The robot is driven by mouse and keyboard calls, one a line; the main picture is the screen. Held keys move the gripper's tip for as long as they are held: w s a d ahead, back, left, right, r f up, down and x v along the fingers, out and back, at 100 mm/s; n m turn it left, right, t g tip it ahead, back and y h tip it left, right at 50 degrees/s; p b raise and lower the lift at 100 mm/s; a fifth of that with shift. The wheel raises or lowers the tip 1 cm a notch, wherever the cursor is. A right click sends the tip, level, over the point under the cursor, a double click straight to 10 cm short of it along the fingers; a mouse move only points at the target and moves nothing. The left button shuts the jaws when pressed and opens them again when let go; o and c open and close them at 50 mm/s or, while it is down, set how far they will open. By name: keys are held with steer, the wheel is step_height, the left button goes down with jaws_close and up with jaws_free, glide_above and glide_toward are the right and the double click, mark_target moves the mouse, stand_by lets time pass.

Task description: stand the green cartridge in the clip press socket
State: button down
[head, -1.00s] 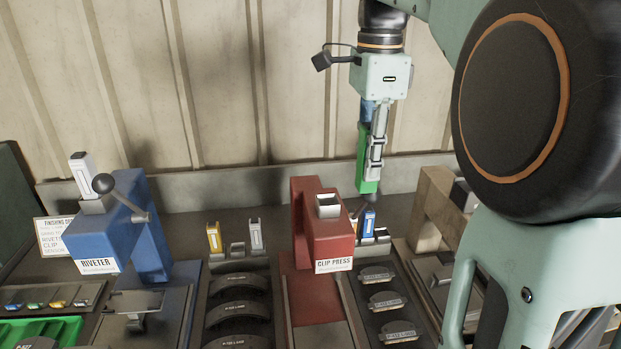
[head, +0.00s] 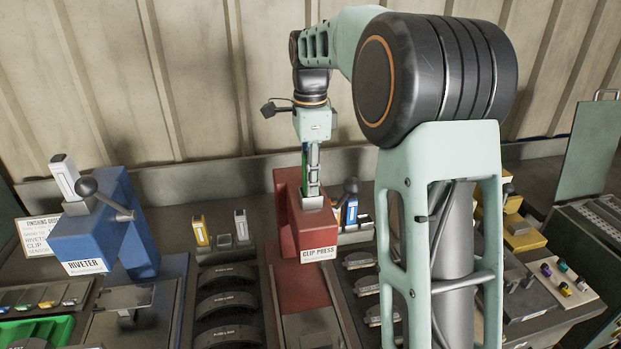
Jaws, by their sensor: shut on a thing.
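The red clip press (head: 290,215) stands in the middle of the bench, with a grey socket (head: 314,204) on its top. My gripper (head: 312,182) points down over the press and is shut on the green cartridge (head: 304,168). The cartridge is upright and partly hidden by the fingers. Its lower end is at the socket's mouth in the picture; I cannot tell whether it is inside or just above.
The blue riveter (head: 140,215) with a white cartridge (head: 64,177) stands on the left. Yellow (head: 201,232) and white (head: 241,228) cartridges stand left of the press, a blue one (head: 351,210) on the right. Brake shoes (head: 225,302) lie on both sides.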

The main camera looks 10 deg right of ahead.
steer(key=shift+f, duration=0.3)
steer(key=c, duration=1.7)
jaws_free()
steer(key=shift+s+f, duration=0.1)
steer(key=shift+f, duration=0.05)
steer(key=shift+o, duration=0.2)
step_height(320, 180, up, 13)
steer(key=shift+f, duration=0.1)
